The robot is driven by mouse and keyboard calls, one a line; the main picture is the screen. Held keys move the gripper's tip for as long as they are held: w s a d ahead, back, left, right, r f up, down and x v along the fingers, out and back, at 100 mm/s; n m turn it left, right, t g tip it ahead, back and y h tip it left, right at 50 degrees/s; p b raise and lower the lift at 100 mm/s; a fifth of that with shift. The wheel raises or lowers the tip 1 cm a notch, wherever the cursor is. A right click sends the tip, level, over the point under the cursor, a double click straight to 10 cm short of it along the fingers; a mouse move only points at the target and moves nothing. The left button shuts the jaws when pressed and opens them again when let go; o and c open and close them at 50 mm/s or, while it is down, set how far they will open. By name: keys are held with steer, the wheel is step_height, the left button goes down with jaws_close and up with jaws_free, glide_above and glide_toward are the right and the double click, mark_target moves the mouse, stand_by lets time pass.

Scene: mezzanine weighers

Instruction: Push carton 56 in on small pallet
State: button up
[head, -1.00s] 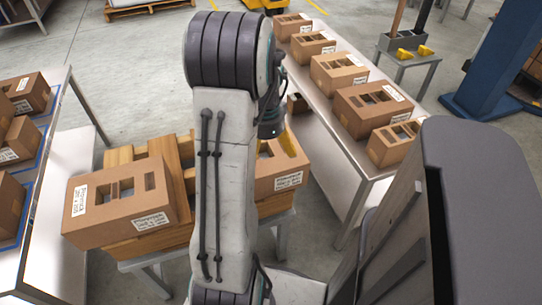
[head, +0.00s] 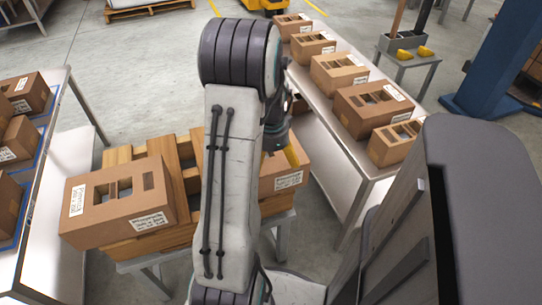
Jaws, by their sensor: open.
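The small pallet (head: 192,180) is wooden and stands on a low metal table in front of me. A large brown carton (head: 120,200) with cutouts and white labels sits on its left part and reaches past the near left edge. A second brown carton (head: 289,179) sits on its right part, partly hidden behind my arm. The label numbers are too small to read, so I cannot tell which is carton 56. My gripper (head: 281,158), with yellow fingers, is open and points down at the right carton. The arm hides part of it, and I cannot tell whether it touches the carton.
A long bench (head: 338,187) on the right carries a row of cartons. A table (head: 62,185) on the left holds more cartons on a blue-edged surface. A small stand (head: 412,71) with yellow items and a blue post (head: 497,65) stand at the upper right. Open floor lies behind the pallet.

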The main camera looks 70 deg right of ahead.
mark_target(270, 169)
steer(key=shift+f, duration=1.7)
steer(key=c, duration=1.1)
steer(key=shift+w, duration=0.1)
